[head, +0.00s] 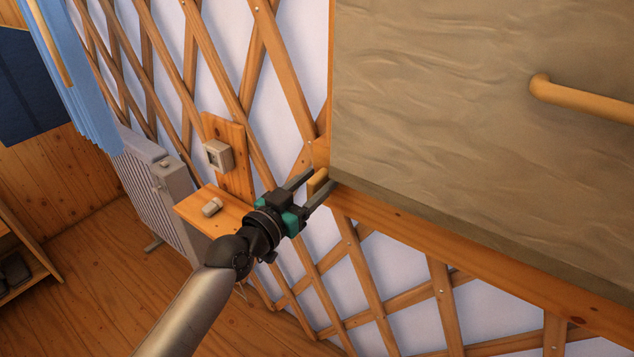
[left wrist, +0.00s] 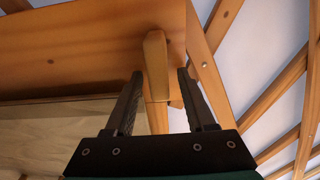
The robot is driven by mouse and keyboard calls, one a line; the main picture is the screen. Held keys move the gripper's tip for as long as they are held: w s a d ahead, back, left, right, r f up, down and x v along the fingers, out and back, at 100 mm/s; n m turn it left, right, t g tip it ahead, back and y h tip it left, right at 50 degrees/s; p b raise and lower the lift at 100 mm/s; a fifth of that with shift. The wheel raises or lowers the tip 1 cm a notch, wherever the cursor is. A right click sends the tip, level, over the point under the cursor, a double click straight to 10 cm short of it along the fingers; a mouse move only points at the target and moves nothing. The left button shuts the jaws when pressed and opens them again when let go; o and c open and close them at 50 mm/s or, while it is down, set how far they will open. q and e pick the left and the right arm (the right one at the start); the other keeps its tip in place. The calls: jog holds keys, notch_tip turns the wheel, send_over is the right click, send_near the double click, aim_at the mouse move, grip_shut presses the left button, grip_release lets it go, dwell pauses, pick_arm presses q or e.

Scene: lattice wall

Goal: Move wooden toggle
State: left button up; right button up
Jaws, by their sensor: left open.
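The wooden toggle (head: 317,181) is a small, light wooden block on the wooden frame by the lower left corner of the grey-brown panel. In the left wrist view the toggle (left wrist: 155,62) looks long and narrow and stands out from a wooden board. My left gripper (head: 321,179) is open, with one finger on each side of the toggle. In the left wrist view its fingertips (left wrist: 160,76) flank the toggle's lower part, with a clear gap on the right and a narrower one on the left. My right gripper is not in view.
The grey-brown panel (head: 470,110) has a wooden handle (head: 580,100). Wooden lattice (head: 365,275) covers the white wall.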

pick_arm(q)
jog(key=shift+w+d, duration=0.2)
jog(key=shift+w, duration=0.05)
jog(key=shift+c, duration=0.3)
grip_shut()
